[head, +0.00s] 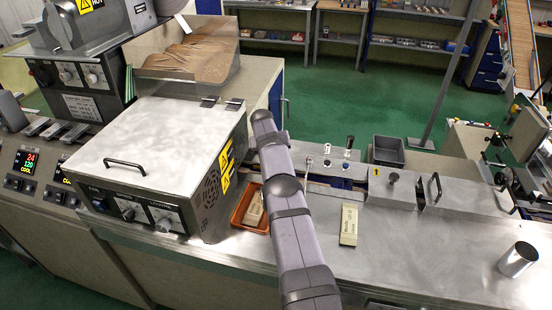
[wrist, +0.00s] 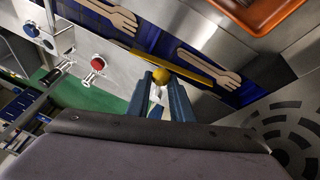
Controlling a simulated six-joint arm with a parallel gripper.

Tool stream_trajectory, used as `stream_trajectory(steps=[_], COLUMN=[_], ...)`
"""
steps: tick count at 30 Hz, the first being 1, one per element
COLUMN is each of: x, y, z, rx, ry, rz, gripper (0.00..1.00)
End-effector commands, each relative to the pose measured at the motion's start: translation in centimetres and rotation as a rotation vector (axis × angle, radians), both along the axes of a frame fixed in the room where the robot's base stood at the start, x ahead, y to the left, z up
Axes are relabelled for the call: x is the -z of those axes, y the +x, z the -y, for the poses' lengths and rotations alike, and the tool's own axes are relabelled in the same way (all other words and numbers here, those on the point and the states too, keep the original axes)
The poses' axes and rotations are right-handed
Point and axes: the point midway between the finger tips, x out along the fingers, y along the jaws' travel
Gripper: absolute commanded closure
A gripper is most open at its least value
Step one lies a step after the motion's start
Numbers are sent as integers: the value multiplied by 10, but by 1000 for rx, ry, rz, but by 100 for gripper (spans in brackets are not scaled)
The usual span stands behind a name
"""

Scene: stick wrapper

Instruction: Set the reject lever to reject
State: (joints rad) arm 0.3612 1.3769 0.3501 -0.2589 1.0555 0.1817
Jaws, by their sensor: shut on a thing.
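In the wrist view, my gripper (wrist: 159,82) has its two blue fingers on either side of the round yellow knob of the reject lever (wrist: 160,74), shut on it. A pale piece shows below the knob between the fingers. A yellow bar (wrist: 190,68) runs slantwise just beyond the knob, over the blue conveyor; whether it joins the lever I cannot tell. In the head view my arm hides the lever and the gripper tips. The lever's setting cannot be read.
Wooden forks (wrist: 208,66) lie on the blue conveyor. A red button (wrist: 97,62) stands on the metal panel nearby. An orange tray (head: 240,222) sits left of my arm, a pale box (head: 349,225) right of it. A grey bin (head: 388,151) stands behind.

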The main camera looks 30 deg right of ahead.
Motion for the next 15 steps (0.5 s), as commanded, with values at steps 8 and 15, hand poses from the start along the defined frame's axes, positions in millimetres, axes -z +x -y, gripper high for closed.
stream_trajectory(steps=[8, 15], x=[-2, -1], y=[0, 0], z=[1, 1], rx=[1, 0], ry=[-2, -2], rz=[3, 1], gripper=[70, 67])
